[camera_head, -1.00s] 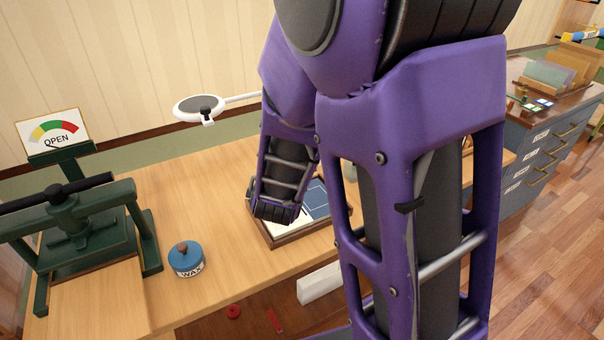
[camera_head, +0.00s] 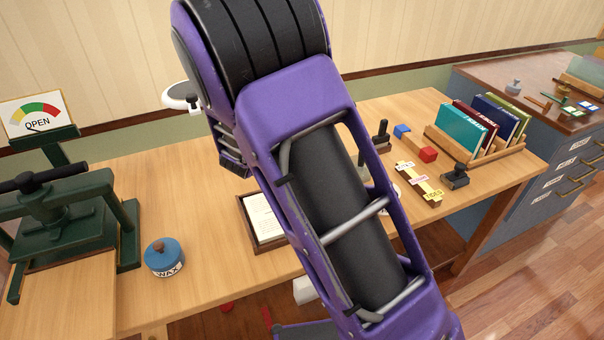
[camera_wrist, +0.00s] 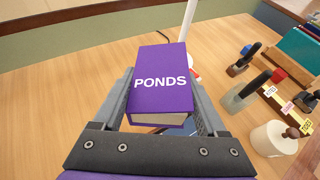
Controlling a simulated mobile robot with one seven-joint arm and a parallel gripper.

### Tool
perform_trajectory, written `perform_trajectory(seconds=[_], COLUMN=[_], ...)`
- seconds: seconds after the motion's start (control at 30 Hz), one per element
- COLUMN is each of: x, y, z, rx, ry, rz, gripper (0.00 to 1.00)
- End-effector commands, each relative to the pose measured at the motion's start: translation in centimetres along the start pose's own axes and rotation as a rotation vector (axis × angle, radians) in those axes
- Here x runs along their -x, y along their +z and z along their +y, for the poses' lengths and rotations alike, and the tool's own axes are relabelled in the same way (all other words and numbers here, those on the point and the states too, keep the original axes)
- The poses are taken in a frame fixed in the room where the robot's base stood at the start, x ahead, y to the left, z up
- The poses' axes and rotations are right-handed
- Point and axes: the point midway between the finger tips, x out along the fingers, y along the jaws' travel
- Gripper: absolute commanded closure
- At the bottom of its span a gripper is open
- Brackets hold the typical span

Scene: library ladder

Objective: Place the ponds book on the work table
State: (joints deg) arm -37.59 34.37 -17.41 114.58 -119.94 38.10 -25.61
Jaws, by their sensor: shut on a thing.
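The ponds book (camera_wrist: 161,82) is purple with "PONDS" in white on its cover. It shows in the wrist view, between the two fingers of my gripper (camera_wrist: 160,108). My gripper is shut on it. The book is over the wooden work table (camera_wrist: 70,75), and whether its far end touches the top is hard to tell. In the head view my purple arm hides the gripper and the book. The work table (camera_head: 205,290) runs across the head view there.
A green press (camera_head: 70,225) and a blue wax tin (camera_head: 164,257) stand at the left. A wooden tray with a paper (camera_head: 262,217) lies mid-table. Stamps, labelled blocks (camera_head: 420,183) and a rack of books (camera_head: 480,130) fill the right side. A white lamp (camera_head: 181,95) stands behind.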

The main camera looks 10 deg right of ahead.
Motion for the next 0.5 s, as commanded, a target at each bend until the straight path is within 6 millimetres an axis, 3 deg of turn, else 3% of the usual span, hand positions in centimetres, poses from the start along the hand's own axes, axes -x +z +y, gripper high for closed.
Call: perform_trajectory(seconds=[0.03,0.2,0.33,0.5], x=[-1.0,-2.0,-1.5,-0.8], y=[-1.4,-4.3,-6.2,-7.5], z=[3.6,13.2,18.6,22.2], rx=[0.012,0.030,0.040,0.045], ry=[0.019,0.080,0.130,0.167], rz=[-0.003,-0.015,-0.022,-0.025], gripper=[0.87,0.87,0.87,0.87])
